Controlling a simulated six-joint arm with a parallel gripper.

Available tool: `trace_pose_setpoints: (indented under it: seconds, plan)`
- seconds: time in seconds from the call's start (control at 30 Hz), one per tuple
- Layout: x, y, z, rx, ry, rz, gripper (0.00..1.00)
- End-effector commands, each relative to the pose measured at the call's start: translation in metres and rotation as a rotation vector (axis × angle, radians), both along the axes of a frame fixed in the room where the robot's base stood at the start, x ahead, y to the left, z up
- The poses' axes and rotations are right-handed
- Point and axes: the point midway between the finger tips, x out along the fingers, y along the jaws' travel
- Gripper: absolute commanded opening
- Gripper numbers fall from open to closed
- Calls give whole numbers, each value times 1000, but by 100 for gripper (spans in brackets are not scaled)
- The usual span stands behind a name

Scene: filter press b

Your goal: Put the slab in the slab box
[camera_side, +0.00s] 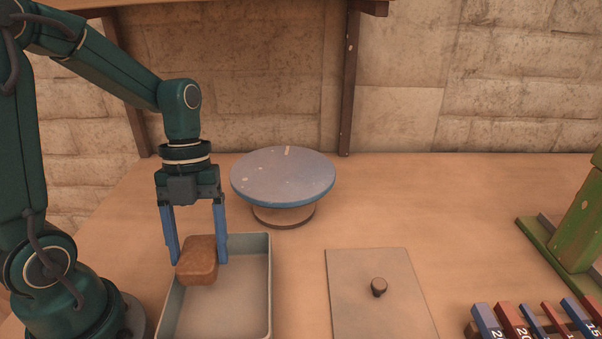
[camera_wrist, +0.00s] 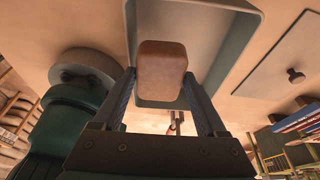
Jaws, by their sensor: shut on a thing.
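The slab (camera_side: 198,262) is a brown block with rounded edges. My gripper (camera_side: 197,262) is shut on it, with one blue finger at each side. The slab also shows between the fingers in the wrist view (camera_wrist: 162,72). The slab box (camera_side: 266,290) is an open grey-green tray on the table. In the side view the slab is over the box's left rear part; I cannot tell how high it is above the floor. In the wrist view the box (camera_wrist: 243,50) lies behind the slab, and the slab hides part of it.
A round blue-topped turntable (camera_side: 283,178) stands behind the box. A flat lid or plate with a knob (camera_side: 379,288) lies to the right. Several numbered coloured bars (camera_side: 535,322) and a green stand (camera_side: 575,235) are at the far right.

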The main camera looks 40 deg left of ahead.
Motion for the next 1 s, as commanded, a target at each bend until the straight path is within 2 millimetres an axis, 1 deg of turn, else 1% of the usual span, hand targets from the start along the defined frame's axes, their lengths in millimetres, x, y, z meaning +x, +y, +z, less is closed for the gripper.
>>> trace_pose_setpoints:
  seconds: [0.03, 0.1, 0.2, 0.3, 0.37, 0.5, 0.63, 0.73, 1.0]
  plan:
    - [1, -10, -6, -2, 6, -9, 0]
    - [4, -20, -12, -2, 6, -7, 0]
    - [8, -30, -19, -1, 3, -4, 0]
    - [9, -35, -22, 0, 1, 0, 0]
    - [9, -36, -25, -1, 2, 2, 0]
    - [8, -36, -45, -1, 8, 2, 0]
    - [9, -36, -59, -1, 5, 2, 0]
    - [9, -35, -62, 0, 3, 1, 0]
    - [10, -35, -63, -1, 1, 1, 0]
